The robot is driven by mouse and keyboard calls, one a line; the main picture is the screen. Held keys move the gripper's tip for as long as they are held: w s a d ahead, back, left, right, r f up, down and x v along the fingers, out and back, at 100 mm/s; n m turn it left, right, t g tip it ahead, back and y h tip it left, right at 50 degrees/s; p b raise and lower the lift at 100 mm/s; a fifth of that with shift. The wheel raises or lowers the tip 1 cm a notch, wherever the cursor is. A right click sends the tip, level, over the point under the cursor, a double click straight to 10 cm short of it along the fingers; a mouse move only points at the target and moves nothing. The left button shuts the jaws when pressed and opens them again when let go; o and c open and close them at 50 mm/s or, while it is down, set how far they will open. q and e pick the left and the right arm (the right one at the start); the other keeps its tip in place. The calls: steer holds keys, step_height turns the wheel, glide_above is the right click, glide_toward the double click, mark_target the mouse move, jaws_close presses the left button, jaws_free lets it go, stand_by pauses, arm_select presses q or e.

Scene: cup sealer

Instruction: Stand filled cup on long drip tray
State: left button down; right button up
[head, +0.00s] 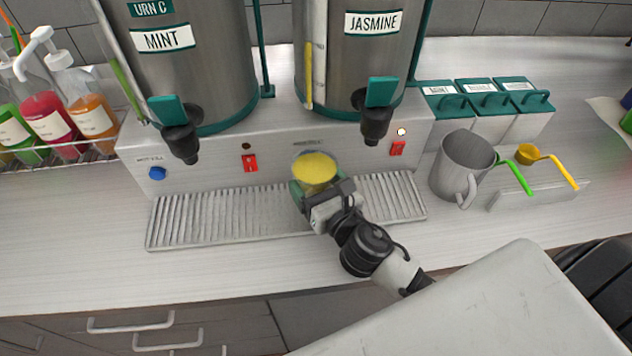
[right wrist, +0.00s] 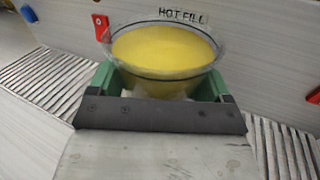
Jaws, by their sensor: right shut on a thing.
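A clear cup filled with yellow liquid (head: 315,170) is upright over the middle of the long drip tray (head: 215,215). My right gripper (head: 317,192) is shut around the cup; its green fingers show on both sides of it. In the right wrist view the cup (right wrist: 165,52) sits between the green fingers, and the ribbed drip tray (right wrist: 45,80) shows on both sides. The cup's base is hidden, so I cannot tell whether it touches the tray. My left gripper is not in view.
Two urns, MINT (head: 190,65) and JASMINE (head: 355,60), stand behind with taps (head: 180,140) above the tray. A grey pitcher (head: 462,165), teal-lidded containers (head: 487,100) and coloured spoons (head: 535,160) are on the right. Syrup bottles (head: 50,110) stand on the left.

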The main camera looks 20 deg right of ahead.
steer(key=shift+f, duration=0.1)
steer(key=o, duration=0.8)
steer(key=shift+s, duration=0.15)
steer(key=s+b, duration=0.1)
steer(key=s, duration=0.2)
steer(key=s+b, duration=0.1)
steer(key=s, duration=0.3)
steer(key=s+d+b, duration=0.1)
steer(key=s+b, duration=0.1)
steer(key=s, duration=0.1)
steer(key=shift+s+d, duration=0.1)
steer(key=shift+s, duration=0.2)
steer(key=shift+s+d+r, duration=0.1)
steer(key=shift+s+r, duration=0.1)
steer(key=shift+s, duration=0.35)
